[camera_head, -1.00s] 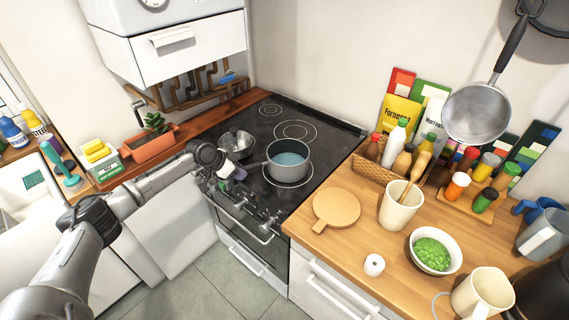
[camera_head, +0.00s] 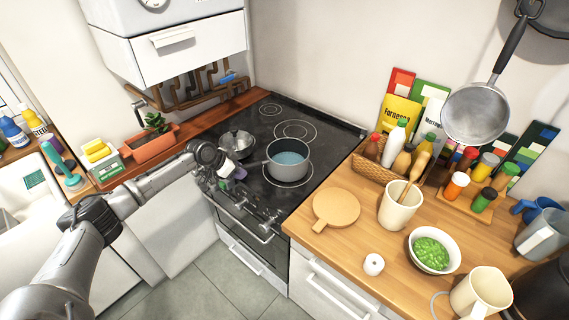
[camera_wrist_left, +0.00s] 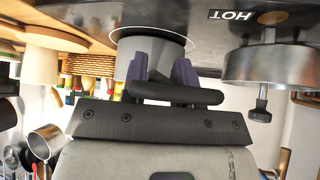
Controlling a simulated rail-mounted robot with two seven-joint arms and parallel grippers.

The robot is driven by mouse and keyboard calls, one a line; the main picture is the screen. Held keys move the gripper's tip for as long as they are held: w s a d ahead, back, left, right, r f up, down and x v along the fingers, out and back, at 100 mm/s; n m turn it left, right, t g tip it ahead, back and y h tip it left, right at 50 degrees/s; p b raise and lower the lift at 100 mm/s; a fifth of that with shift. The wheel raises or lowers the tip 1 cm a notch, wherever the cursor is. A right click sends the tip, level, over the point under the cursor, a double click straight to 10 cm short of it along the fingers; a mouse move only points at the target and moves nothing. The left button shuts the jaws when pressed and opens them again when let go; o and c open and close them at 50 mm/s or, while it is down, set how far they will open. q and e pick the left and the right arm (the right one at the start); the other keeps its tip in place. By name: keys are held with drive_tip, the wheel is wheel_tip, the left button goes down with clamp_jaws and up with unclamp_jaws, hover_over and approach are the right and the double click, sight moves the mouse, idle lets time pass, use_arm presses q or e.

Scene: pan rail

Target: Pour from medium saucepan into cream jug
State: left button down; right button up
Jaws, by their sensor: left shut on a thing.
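The medium saucepan (camera_head: 288,158) stands upright on the stove, with bluish liquid inside. Its handle points left toward my left gripper (camera_head: 230,180). In the left wrist view my left gripper (camera_wrist_left: 162,72) has its purple fingers shut on the dark saucepan handle (camera_wrist_left: 178,93). Part of the saucepan's grey wall (camera_wrist_left: 127,55) shows behind the fingers. My right gripper is out of view.
A small metal pan (camera_head: 236,142) sits on the stove left of the saucepan. The counter (camera_head: 330,250) holds a round board (camera_head: 337,207), a utensil cup (camera_head: 397,208), a bowl of green food (camera_head: 434,250) and a small white item (camera_head: 374,264).

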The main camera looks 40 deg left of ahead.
use_arm(q)
drive_tip(key=shift+r, duration=0.35)
drive_tip(key=shift+p, duration=0.3)
drive_tip(key=shift+r+p, duration=0.55)
idle(0.7)
idle(0.4)
drive_tip(key=shift+r, duration=0.25)
drive_tip(key=shift+r+p, duration=1.25)
drive_tip(key=shift+p, duration=0.25)
